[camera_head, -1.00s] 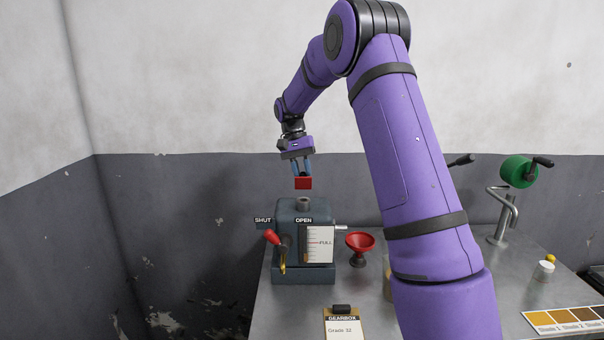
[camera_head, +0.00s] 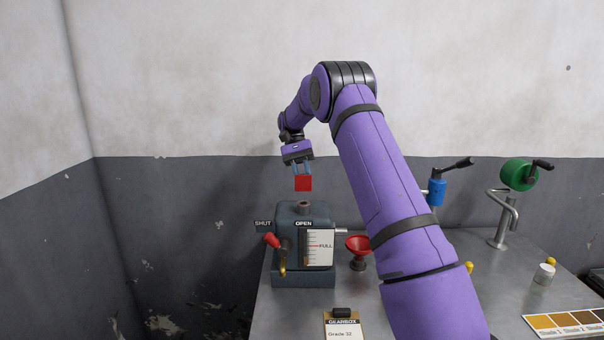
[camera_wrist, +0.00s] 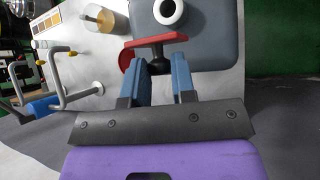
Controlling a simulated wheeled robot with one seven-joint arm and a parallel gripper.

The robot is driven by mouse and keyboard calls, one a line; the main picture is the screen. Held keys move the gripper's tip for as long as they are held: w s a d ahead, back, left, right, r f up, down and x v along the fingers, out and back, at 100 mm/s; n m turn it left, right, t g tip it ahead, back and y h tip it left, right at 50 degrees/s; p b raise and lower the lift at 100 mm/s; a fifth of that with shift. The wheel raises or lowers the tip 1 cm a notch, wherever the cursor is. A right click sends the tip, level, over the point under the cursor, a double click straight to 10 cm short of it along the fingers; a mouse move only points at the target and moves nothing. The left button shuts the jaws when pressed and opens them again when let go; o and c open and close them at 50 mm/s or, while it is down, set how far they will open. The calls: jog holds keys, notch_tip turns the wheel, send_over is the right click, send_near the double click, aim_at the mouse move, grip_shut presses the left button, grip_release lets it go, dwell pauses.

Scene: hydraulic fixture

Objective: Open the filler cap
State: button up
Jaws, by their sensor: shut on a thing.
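The red filler cap (camera_head: 303,183) is held in my gripper (camera_head: 302,171), above the gearbox (camera_head: 290,218) and clear of it. In the wrist view the cap shows as a red bar (camera_wrist: 155,48) with a dark stem between the blue fingertips (camera_wrist: 160,62). The fingers are shut on it. The gearbox's filler neck (camera_head: 303,205) stands open below the cap. In the wrist view the neck is a pale ring around a dark hole (camera_wrist: 168,12).
A red-handled valve (camera_head: 272,241) is on the gearbox front, by SHUT and OPEN labels. A red funnel (camera_head: 358,244) stands to the right. A clipboard (camera_head: 342,325) lies in front. A blue pump (camera_head: 436,191) and a green-drum pump (camera_head: 520,174) stand farther right.

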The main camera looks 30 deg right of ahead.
jog(key=o, duration=0.9)
jog(key=shift+r, duration=1.45)
jog(key=s+a, duration=0.1)
jog(key=s, duration=0.4)
jog(key=s+a+r, duration=0.1)
jog(key=s+a, duration=0.1)
jog(key=s, duration=0.3)
jog(key=s+a+r, duration=0.1)
jog(key=s, duration=0.4)
jog(key=shift+s+a, duration=0.15)
jog(key=shift+a, duration=0.2)
